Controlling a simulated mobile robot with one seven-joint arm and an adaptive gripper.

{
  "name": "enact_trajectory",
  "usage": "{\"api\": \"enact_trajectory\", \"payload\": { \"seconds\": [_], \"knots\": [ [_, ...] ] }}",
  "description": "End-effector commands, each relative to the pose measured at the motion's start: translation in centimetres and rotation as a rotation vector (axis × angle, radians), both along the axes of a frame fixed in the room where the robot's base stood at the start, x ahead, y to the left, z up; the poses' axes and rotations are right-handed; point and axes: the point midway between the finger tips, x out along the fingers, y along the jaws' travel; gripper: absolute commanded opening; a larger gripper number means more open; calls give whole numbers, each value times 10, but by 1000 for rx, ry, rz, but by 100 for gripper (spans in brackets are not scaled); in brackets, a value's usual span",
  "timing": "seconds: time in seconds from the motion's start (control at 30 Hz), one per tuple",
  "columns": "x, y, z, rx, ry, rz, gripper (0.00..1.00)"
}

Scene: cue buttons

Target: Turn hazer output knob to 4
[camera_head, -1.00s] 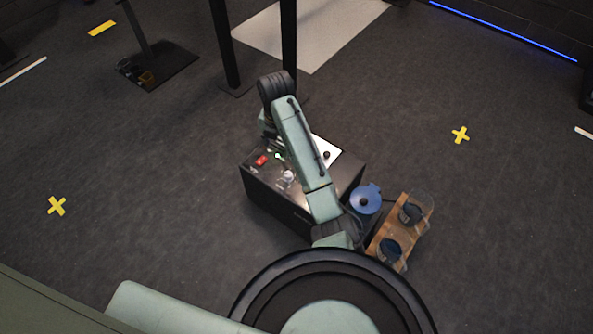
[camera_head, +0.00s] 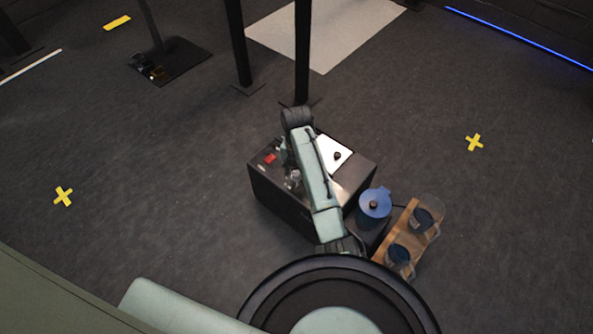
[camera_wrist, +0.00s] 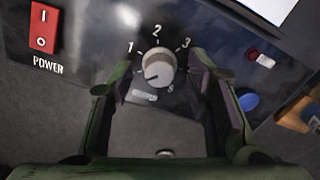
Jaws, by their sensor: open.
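The hazer (camera_head: 278,205) is a black box on the floor. Part of another mark shows below right and is hard to read. A dark line on the knob seems to point to the lower left. My gripper (camera_wrist: 158,82) is open, with one finger on each side of the knob; I cannot tell whether either touches it. In the head view the knob (camera_head: 293,179) shows beside my arm, and my fingers are mostly hidden.
A red power switch (camera_wrist: 44,29) sits left of the knob, and a small red-and-white control (camera_wrist: 261,58) to its right. A blue lidded pot (camera_head: 374,204) and a wooden tray (camera_head: 408,228) with two glass cups stand right of the box. Black posts stand behind it.

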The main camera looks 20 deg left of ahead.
Motion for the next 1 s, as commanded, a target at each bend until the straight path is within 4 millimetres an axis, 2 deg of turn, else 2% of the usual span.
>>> {"api": "enact_trajectory", "payload": {
  "seconds": [0.2,0.87,1.0],
  "knots": [
    [0,0,0,0,0,0,44],
    [0,0,0,0,0,-1,0],
    [0,0,0,-1,0,-2,0]
  ]
}}
